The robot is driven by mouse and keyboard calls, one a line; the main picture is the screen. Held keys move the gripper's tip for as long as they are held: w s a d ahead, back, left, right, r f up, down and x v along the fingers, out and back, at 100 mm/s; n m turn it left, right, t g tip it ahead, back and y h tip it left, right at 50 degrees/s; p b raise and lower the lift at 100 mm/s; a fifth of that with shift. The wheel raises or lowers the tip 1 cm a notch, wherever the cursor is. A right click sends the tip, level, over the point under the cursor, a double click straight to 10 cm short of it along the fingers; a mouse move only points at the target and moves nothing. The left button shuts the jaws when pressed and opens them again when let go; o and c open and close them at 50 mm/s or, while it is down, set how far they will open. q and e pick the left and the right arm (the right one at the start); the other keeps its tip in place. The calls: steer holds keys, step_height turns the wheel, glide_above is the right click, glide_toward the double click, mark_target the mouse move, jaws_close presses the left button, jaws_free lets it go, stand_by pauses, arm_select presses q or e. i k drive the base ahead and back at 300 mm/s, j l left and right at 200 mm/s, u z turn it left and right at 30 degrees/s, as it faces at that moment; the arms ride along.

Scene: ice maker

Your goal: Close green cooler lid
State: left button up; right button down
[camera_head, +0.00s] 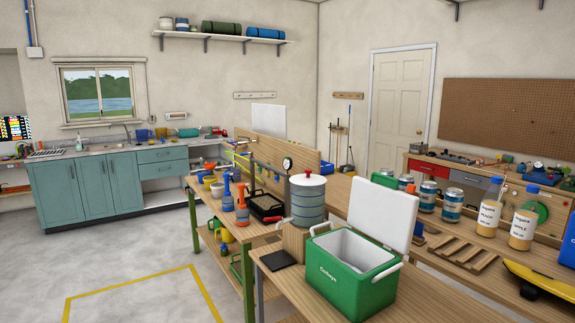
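The green cooler (338,284) stands on the wooden table at the lower middle right of the head view. Its white lid (379,212) is open and stands upright at the cooler's back right edge. Neither of my grippers shows in this view.
A ribbed drum with a white lid (307,200) and a wooden block (294,242) stand close behind the cooler. A dark flat pad (277,260) lies to its left. A wooden slatted rack (462,253), cans and labelled bottles (524,221) are to the right.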

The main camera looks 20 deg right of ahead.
mark_target(377, 210)
steer(key=i+j, duration=0.15)
steer(key=i, duration=0.4)
steer(key=i+j+u, duration=0.1)
steer(key=i, duration=0.4)
steer(key=i+j, duration=0.2)
steer(key=i, duration=0.35)
steer(key=j+u, duration=0.05)
